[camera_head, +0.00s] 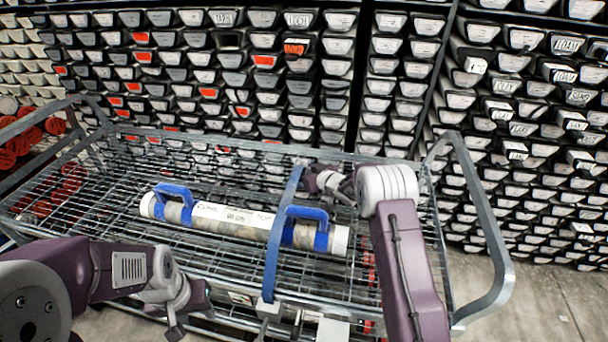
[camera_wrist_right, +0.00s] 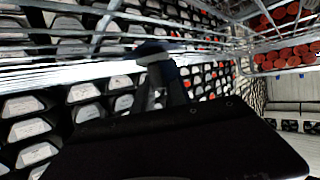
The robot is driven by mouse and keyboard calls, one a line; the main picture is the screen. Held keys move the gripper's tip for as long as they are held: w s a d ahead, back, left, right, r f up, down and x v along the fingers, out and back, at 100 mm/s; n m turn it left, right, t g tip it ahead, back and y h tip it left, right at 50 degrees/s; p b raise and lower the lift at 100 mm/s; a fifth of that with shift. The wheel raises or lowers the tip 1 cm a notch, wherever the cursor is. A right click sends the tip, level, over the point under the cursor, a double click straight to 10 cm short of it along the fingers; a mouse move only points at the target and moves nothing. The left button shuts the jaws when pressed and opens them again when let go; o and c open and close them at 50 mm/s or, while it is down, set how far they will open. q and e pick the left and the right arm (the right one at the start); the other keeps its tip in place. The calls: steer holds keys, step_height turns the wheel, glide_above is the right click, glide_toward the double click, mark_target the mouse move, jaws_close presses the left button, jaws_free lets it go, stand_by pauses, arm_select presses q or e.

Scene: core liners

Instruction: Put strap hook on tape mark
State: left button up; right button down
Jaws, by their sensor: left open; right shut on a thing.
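A blue strap (camera_head: 277,240) runs across the wire trolley and over the right part of a white-ended core liner tube (camera_head: 210,222) with two blue handles. The strap's far end, with a small grey hook (camera_head: 301,163), is at the far top rail. My right gripper (camera_head: 316,180) is at that end, shut on what looks like the hook; its fingers partly hide it. The right wrist view shows a grey and dark blue piece (camera_wrist_right: 152,50) at the fingertips, beside the rail. My left gripper (camera_head: 178,326) is open and empty near the front rail. I cannot make out the tape mark.
The trolley's far rail (camera_head: 220,140) and raised right end handle (camera_head: 485,220) bound the wire deck. Racks of labelled core trays (camera_head: 400,60) stand close behind. Red-ended cylinders (camera_head: 55,195) lie at the left. Bare floor (camera_head: 555,300) shows at the right.

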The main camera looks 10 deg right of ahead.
steer(key=shift+w+f, duration=0.1)
steer(key=shift+f, duration=0.2)
steer(key=shift+f, duration=0.1)
steer(key=c, duration=1.4)
jaws_free()
steer(key=shift+o, duration=0.2)
steer(key=shift+r, duration=0.35)
steer(key=v, duration=0.7)
steer(key=shift+s+d+f, duration=0.1)
steer(key=shift+s+f, duration=0.05)
steer(key=shift+s, duration=0.15)
